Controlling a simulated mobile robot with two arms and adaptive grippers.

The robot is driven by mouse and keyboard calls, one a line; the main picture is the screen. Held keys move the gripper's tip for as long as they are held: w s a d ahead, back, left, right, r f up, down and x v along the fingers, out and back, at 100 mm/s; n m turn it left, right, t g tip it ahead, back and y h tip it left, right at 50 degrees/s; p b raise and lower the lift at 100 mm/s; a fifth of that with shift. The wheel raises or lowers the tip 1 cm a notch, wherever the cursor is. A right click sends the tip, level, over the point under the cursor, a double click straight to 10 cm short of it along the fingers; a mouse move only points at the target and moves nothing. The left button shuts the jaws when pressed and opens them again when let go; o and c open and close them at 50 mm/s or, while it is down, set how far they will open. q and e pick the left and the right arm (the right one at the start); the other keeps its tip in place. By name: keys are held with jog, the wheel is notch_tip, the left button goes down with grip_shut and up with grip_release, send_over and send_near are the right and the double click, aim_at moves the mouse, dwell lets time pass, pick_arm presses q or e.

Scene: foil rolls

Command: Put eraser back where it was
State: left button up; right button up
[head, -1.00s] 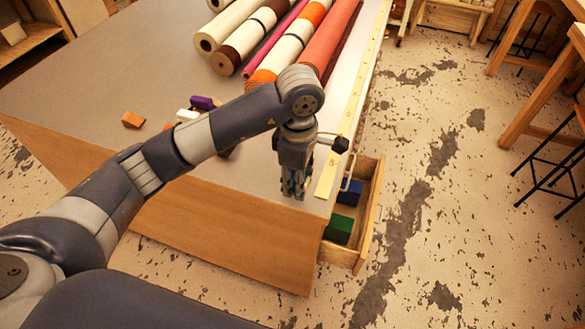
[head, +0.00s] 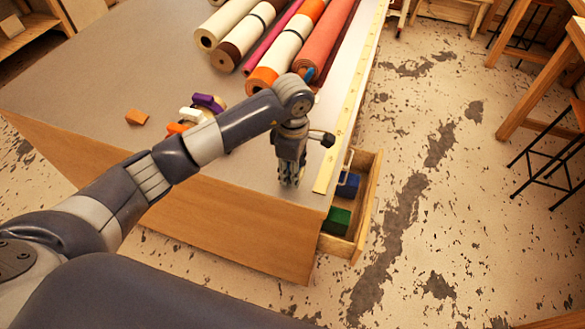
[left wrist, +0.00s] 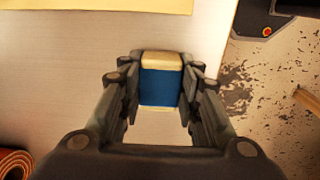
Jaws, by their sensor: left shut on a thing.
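The eraser (left wrist: 161,88), with a blue sleeve and cream ends, is between the two fingers of my left gripper (left wrist: 160,82) in the left wrist view. The fingers are shut on its sides. In the head view my left gripper (head: 290,182) points down over the tabletop near its right front corner. The eraser is hardly visible there behind the fingers, and I cannot tell its height above the table. My right gripper is not in view.
The table (head: 100,80) holds rolls (head: 290,50) at the back and a yellow ruler (head: 345,125) along its right edge. An open drawer (head: 367,205) below holds a green block (head: 338,220) and a blue one (head: 348,185).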

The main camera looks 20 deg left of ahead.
pick_arm(q)
jog(key=o, duration=1)
jog(key=shift+f, duration=0.1)
jog(key=shift+r, duration=0.2)
jog(key=shift+w+r, duration=0.1)
jog(key=shift+r, duration=0.25)
notch_tip(320, 180, up, 11)
jog(key=b, duration=0.3)
